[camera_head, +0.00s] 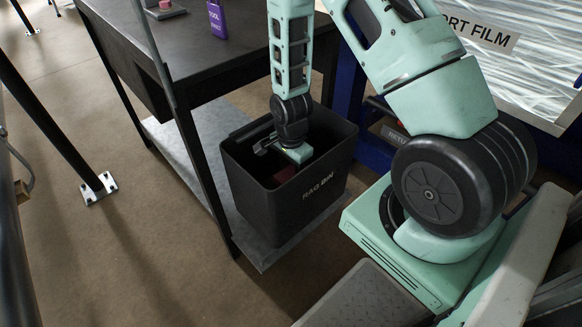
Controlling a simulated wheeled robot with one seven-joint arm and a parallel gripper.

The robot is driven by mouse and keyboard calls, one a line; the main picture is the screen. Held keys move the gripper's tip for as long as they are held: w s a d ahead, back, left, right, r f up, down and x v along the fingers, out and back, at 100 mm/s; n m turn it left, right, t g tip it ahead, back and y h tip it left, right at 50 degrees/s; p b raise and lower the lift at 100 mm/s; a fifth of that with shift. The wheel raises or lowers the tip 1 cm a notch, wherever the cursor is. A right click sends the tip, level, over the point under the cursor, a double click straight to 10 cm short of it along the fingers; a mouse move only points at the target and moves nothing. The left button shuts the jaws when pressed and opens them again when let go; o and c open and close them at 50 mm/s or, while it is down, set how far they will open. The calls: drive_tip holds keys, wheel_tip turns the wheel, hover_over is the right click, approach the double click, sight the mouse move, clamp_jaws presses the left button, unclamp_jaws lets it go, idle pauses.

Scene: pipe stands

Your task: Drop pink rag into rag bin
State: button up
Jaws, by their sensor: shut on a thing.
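The rag bin (248,190) is a black open-topped box with "RAG BIN" lettering on its front. It stands on a grey board beside the dark table. My gripper (276,160) reaches down into the bin's mouth, inside the rim. A dim reddish-pink patch, the pink rag (284,175), shows inside the bin just below the gripper. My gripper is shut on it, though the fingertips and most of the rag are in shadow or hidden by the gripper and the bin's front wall.
A dark table (125,45) stands behind and left of the bin, with a purple tag (217,20) and a small pink-topped item (166,6) on it. A blue rack with wrapped film (535,60) stands at right. Thin posts cross the left side; floor there is open.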

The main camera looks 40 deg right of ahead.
drive_tip(key=shift+f, duration=0.3)
drive_tip(key=o, duration=1)
drive_tip(key=shift+o, duration=0.2)
drive_tip(key=shift+r, duration=0.1)
wheel_tip(320, 180, up, 8)
drive_tip(key=p, duration=0.7)
